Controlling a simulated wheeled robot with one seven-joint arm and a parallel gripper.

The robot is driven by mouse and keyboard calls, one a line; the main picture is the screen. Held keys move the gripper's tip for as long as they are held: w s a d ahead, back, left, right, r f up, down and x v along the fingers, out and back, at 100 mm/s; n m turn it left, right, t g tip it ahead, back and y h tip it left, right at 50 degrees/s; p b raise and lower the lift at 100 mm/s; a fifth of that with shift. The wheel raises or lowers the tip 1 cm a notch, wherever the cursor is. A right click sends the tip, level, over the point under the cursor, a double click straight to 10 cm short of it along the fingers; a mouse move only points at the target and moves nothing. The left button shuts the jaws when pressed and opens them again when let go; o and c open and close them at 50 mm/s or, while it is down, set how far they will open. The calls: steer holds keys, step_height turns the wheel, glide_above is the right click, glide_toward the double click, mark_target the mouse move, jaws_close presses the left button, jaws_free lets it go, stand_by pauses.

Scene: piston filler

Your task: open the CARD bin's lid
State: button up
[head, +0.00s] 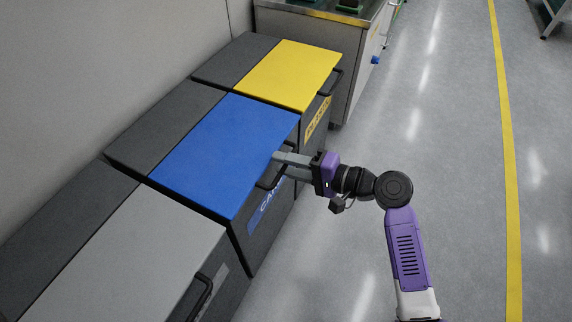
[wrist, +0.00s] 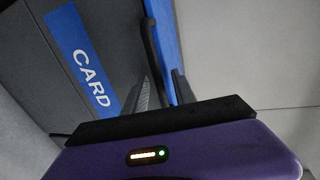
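The CARD bin is dark grey with a blue lid (head: 225,155), lying flat and closed. Its blue CARD label shows on the front in the head view (head: 265,210) and in the wrist view (wrist: 85,65). A black handle (head: 270,183) sticks out from the lid's front edge; it also shows in the wrist view (wrist: 152,50). My gripper (head: 280,160) reaches in from the right at the far part of this handle. In the wrist view its fingers (wrist: 165,88) stand apart, with the handle running down between them. Whether a finger touches the handle is hidden.
A yellow-lidded bin (head: 290,75) stands beyond and a grey-lidded bin (head: 135,260) nearer, both closed and close beside the CARD bin. A metal-topped cabinet (head: 345,60) stands past the yellow one. The floor (head: 460,180) to the right is clear, with a yellow line.

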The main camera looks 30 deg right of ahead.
jaws_close()
stand_by(1.4)
